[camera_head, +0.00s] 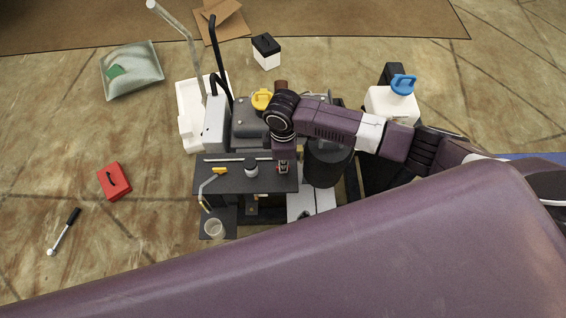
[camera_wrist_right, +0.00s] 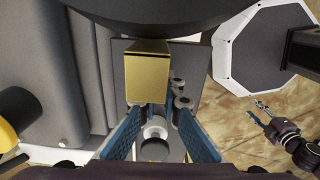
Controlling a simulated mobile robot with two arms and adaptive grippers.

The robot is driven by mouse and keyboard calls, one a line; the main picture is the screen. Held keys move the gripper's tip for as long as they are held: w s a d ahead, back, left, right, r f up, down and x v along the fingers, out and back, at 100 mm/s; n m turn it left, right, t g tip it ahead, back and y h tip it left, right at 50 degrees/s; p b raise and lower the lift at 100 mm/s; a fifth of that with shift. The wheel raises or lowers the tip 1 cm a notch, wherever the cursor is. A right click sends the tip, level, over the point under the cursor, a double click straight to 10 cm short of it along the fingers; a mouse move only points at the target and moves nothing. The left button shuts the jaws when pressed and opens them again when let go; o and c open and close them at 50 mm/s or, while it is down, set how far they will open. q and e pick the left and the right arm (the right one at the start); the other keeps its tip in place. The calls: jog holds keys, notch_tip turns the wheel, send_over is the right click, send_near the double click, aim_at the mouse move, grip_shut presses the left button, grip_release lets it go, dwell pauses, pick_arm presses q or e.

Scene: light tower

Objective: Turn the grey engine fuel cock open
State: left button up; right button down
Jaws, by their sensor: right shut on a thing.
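My right gripper (camera_head: 283,170) reaches down at the right end of the dark panel on the engine unit. In the right wrist view its two blue-padded fingers (camera_wrist_right: 158,120) stand on either side of a small grey round part (camera_wrist_right: 153,134), which appears to be the grey fuel cock. The gripper is shut on it, though the contact itself is partly hidden. A brass-coloured block (camera_wrist_right: 147,75) is just beyond the fingertips. The cock's handle angle cannot be made out.
A black cylinder (camera_head: 325,163) stands right of the gripper. A yellow cap (camera_head: 262,98) is behind, and a yellow-handled lever (camera_head: 219,171) is left on the panel. A white container with a blue cap (camera_head: 392,104) stands at right.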

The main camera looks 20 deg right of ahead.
jog(key=shift+r+n+p, duration=0.2)
jog(key=shift+n+p, duration=0.65)
jog(key=shift+n, duration=0.35)
jog(key=n+p, duration=0.1)
jog(key=n, duration=0.2)
jog(key=shift+p, duration=0.3)
jog(key=n, duration=0.4)
jog(key=shift+a+f+n+p, duration=0.1)
jog(key=shift+f+n+p, duration=0.05)
jog(key=shift+n+p, duration=0.2)
jog(key=c, duration=2.1)
grip_release()
notch_tip(320, 180, up, 12)
